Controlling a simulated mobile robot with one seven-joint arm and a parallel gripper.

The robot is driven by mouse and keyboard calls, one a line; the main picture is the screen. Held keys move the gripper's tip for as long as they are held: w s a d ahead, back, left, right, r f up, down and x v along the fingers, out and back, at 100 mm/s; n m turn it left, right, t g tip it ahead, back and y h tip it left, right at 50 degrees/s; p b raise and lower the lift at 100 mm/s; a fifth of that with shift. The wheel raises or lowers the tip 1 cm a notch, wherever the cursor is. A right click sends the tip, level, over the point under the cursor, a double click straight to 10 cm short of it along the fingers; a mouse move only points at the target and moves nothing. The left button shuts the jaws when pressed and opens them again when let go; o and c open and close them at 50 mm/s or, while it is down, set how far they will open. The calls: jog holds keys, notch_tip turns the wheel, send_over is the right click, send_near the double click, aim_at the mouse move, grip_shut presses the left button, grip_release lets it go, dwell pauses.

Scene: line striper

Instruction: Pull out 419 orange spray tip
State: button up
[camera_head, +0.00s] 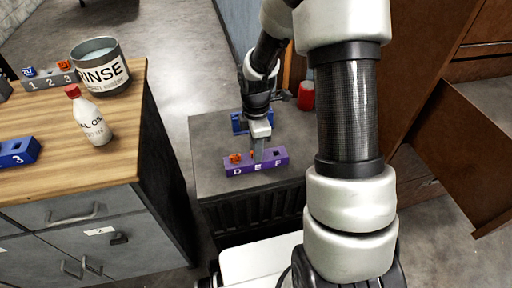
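A purple block (240,171) marked D, E, F lies on the dark grey cabinet top. An orange tip (236,158) stands in its D slot. A bit of orange also shows near E, partly hidden by my gripper. The F slot looks empty. My gripper (259,157) points down at the block around E, with its thin fingers at or just above the block. Whether it is open, shut or touching a tip is too small to tell. No number 419 is readable.
A blue holder (238,122) sits just behind my gripper, and a red can (306,96) stands further back right. The wooden counter at left bears a RINSE tin (100,68), a white bottle (90,118) and a blue block (18,152). Brown cabinets (440,120) stand at right.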

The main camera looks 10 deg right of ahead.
grip_shut()
jog(key=shift+r+p, duration=0.7)
jog(key=shift+r, duration=0.05)
jog(key=shift+r+p, duration=2.05)
jog(key=shift+r, duration=0.35)
